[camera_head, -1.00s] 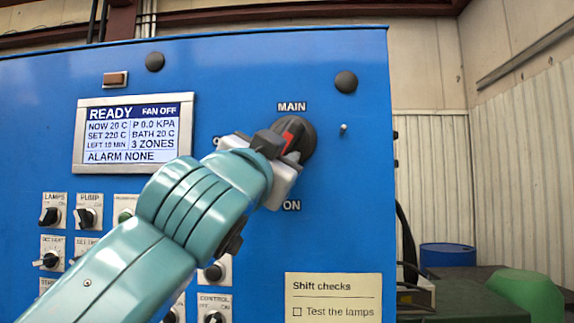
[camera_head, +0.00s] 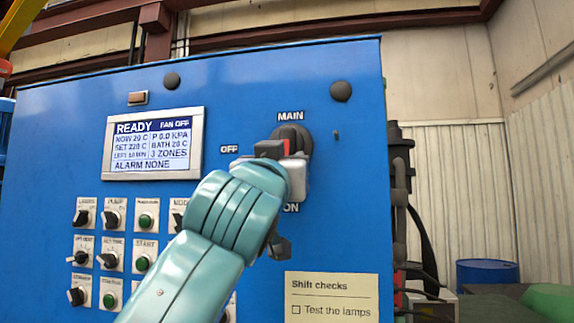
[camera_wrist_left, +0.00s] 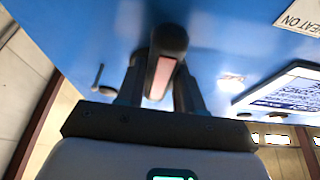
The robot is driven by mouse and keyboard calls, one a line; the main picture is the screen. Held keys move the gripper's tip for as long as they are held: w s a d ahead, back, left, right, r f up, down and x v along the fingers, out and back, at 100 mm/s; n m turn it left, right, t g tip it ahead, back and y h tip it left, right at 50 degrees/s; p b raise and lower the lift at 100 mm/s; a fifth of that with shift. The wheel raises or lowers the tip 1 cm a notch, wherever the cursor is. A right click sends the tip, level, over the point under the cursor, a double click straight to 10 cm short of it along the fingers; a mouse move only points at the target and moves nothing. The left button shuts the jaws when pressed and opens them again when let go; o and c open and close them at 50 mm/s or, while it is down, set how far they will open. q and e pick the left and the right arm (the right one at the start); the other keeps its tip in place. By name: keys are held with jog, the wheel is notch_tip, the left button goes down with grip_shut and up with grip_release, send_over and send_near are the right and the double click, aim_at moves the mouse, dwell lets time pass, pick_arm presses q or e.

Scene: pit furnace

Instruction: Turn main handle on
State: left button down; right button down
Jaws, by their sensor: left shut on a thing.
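The main handle (camera_head: 293,134) is a black rotary knob with a red stripe on the blue panel, below the label MAIN. OFF is printed to its left, and ON below it, partly covered by my gripper. My left gripper (camera_head: 284,152) is shut on the handle, hiding its lower part. The red stripe looks nearly upright, pointing down toward ON. In the left wrist view the handle (camera_wrist_left: 168,45), with its pale red stripe, sits between the two dark fingers of my left gripper (camera_wrist_left: 160,88). My right gripper is not in view.
A display (camera_head: 153,143) reads READY, FAN OFF and ALARM NONE. Several small knobs and green buttons (camera_head: 145,221) lie below it, some behind my left arm. A Shift checks note (camera_head: 332,296) is at lower right. A blue drum (camera_head: 487,272) stands beyond the panel.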

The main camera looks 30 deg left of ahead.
pick_arm(q)
jog(key=shift+d+n, duration=0.1)
jog(key=shift+n, duration=0.4)
jog(key=c, duration=0.8)
grip_release()
jog(key=b+v, duration=1.1)
jog(key=v, duration=0.5)
jog(key=shift+d+f, duration=0.2)
